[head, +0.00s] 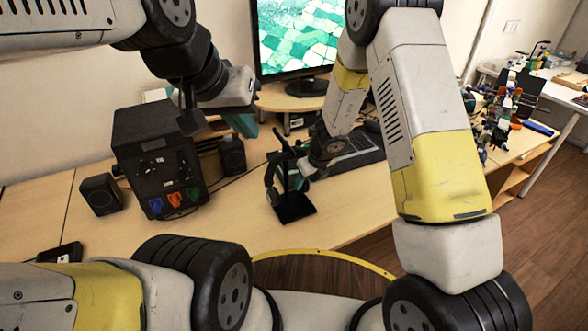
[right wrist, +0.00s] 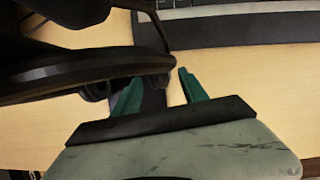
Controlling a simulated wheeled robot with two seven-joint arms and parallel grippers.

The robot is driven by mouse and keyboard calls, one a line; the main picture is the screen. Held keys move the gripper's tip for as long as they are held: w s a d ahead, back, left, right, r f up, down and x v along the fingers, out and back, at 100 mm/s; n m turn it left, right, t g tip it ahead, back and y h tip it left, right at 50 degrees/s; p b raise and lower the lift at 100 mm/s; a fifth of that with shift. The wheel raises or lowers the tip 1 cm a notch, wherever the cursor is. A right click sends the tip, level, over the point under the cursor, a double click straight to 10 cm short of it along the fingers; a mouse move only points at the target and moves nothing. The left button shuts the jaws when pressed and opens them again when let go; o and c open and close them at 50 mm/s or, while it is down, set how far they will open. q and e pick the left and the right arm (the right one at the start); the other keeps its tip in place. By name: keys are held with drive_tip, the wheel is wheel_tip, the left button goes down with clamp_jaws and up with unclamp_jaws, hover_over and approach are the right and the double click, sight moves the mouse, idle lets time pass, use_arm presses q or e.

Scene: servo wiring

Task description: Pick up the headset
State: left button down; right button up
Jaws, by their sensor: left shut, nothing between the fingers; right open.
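The black headset (head: 271,182) hangs on a dark stand with a flat black base (head: 292,207) on the desk, near the middle of the head view. In the right wrist view the headset (right wrist: 85,77) is a large dark curved shape at the left, cut off by the frame. My right gripper (head: 292,170) is at the headset and stand, partly hidden by its own wrist. Its teal fingers (right wrist: 160,92) are open, with a dark upright part between them; I cannot tell whether they touch it.
A black box with coloured sockets (head: 158,160) stands left of the headset, with small speakers (head: 101,195) (head: 232,155) beside it. A keyboard (head: 355,152) lies behind the headset at right. A monitor (head: 300,35) stands at the back. The desk in front of the stand is mostly clear.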

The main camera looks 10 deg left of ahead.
drive_tip(key=shift+w+a, duration=0.4)
drive_tip(key=shift+w, duration=0.1)
drive_tip(key=shift+w+a+f, duration=0.15)
drive_tip(key=shift+w+f, duration=0.1)
drive_tip(key=shift+f, duration=0.25)
clamp_jaws()
